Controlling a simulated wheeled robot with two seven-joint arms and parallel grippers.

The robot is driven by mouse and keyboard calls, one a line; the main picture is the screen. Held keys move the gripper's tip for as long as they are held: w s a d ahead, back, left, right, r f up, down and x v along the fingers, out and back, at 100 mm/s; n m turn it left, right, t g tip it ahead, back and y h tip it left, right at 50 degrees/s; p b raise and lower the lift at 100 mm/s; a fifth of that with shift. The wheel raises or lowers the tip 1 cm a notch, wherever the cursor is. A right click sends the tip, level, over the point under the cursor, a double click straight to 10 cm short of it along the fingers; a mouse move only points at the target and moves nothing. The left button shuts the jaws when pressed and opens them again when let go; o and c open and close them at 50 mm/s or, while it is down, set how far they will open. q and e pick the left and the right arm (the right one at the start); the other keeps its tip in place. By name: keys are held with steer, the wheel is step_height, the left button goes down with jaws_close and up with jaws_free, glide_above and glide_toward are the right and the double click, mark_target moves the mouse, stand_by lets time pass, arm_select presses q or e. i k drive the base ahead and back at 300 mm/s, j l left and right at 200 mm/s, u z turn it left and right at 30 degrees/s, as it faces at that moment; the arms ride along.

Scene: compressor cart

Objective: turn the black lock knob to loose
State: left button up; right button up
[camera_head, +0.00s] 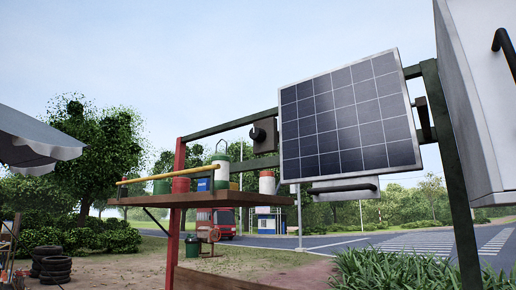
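A black round knob (257,134) sits on a dark mounting block (267,136) fixed to the green frame, just left of the solar panel (348,120). It is small in the head view, and its markings and setting cannot be made out. The solar panel is tilted and held on the frame's rails. Neither of my grippers shows in the head view, so nothing is seen touching the knob.
A wooden shelf (200,200) with cans, bottles and a yellow rail (168,178) stands left of and below the knob. A green post (452,180) and a white cabinet (475,100) with a black handle stand at the right. Open air lies before the knob.

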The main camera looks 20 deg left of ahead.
mark_target(257, 134)
steer(key=i+j+z, duration=0.25)
steer(key=j, duration=0.25)
steer(key=i+j+z, duration=0.2)
steer(key=j, duration=0.3)
steer(key=j+z, duration=0.25)
steer(key=j, duration=0.25)
steer(key=j+z, duration=0.2)
steer(key=j, duration=0.35)
steer(key=i, duration=0.05)
